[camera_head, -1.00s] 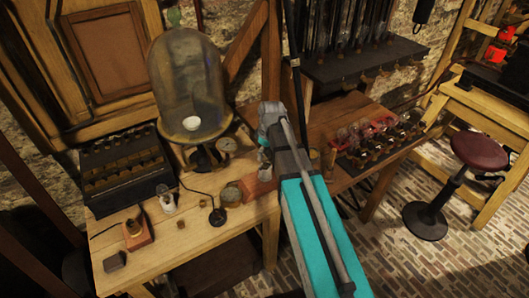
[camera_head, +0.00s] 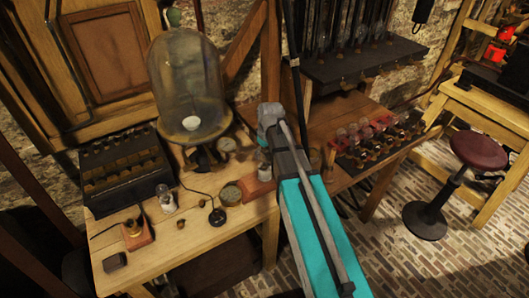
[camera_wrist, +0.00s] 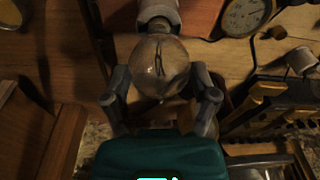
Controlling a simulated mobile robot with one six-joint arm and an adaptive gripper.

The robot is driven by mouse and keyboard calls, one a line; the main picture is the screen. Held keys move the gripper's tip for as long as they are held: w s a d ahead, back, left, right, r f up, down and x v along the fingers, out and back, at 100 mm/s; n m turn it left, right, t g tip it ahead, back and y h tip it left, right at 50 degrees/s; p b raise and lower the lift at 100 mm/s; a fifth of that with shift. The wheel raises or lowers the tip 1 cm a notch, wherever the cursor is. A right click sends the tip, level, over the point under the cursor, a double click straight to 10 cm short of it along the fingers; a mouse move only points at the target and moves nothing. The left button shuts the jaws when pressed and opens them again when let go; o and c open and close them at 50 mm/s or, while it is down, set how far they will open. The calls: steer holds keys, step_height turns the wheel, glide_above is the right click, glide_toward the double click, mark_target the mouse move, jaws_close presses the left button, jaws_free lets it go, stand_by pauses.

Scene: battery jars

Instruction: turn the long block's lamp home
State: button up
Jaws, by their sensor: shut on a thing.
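The lamp's clear glass bulb (camera_wrist: 159,66) sits between the two grey fingers of my gripper (camera_wrist: 162,88) in the wrist view, with a thin dark filament inside. My gripper is shut on it. The lamp's pale collar (camera_wrist: 158,12) runs up to the frame's top edge, beside the red-brown block (camera_wrist: 200,14). In the head view the block (camera_head: 257,190) lies near the bench's right edge, below my wrist. The lamp is too small there, and partly covered by my arm, to tell how it sits. I cannot tell how far it is turned in.
A round dial (camera_head: 231,194) lies just left of the block. A glass dome (camera_head: 188,88) stands further back left. A smaller block with a fitting (camera_head: 135,234) and a loose bulb (camera_head: 166,199) are on the left.

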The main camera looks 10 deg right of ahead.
steer(key=shift+m+h, duration=0.3)
steer(key=shift+m, duration=1.9)
steer(key=o, duration=1.1)
steer(key=shift+o, duration=0.2)
steer(key=s+m+g, duration=0.1)
steer(key=s, duration=1.5)
steer(key=shift+a, duration=0.45)
steer(key=shift+f, duration=0.1)
